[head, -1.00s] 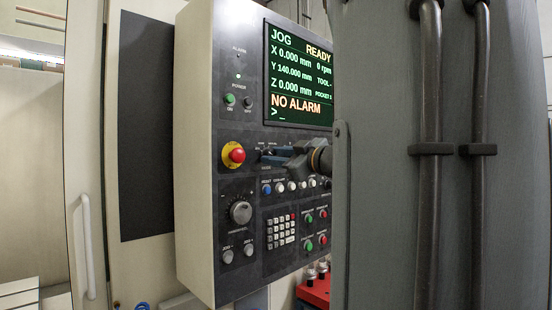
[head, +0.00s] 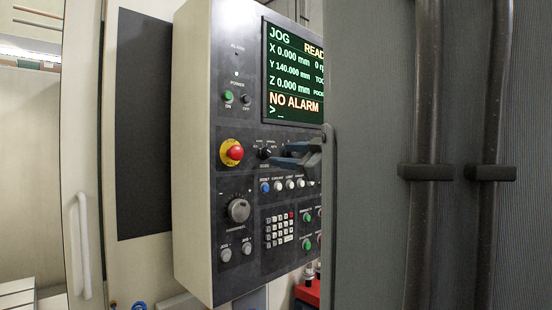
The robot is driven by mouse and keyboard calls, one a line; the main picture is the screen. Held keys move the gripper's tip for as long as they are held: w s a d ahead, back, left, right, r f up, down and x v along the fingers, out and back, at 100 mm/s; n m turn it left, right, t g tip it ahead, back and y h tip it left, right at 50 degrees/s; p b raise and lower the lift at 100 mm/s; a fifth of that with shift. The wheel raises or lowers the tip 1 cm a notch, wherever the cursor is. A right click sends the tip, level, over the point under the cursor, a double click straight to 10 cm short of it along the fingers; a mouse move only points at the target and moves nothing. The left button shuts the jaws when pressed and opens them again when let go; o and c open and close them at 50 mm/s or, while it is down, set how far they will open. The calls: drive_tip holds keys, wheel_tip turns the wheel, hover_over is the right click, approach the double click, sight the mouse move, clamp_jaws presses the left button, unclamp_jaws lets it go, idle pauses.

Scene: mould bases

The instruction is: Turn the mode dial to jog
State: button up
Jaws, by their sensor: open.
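The mode dial (head: 265,153) is a small black knob on the control panel, right of the red emergency stop, with small labels around it too fine to read. The screen (head: 292,75) above shows JOG on its top line and NO ALARM below. My gripper (head: 281,155) is open, its bluish-grey fingers pointing left just right of the dial, apparently apart from it. The depth gap between fingertips and dial is hard to judge.
The red emergency stop (head: 235,152) on its yellow plate is close left of the dial. A row of push buttons (head: 290,184) runs just below the fingers. The handwheel (head: 238,210) and keypad (head: 279,230) sit lower. A red object (head: 308,292) stands at the bottom.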

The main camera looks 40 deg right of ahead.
drive_tip(key=shift+s, duration=1.4)
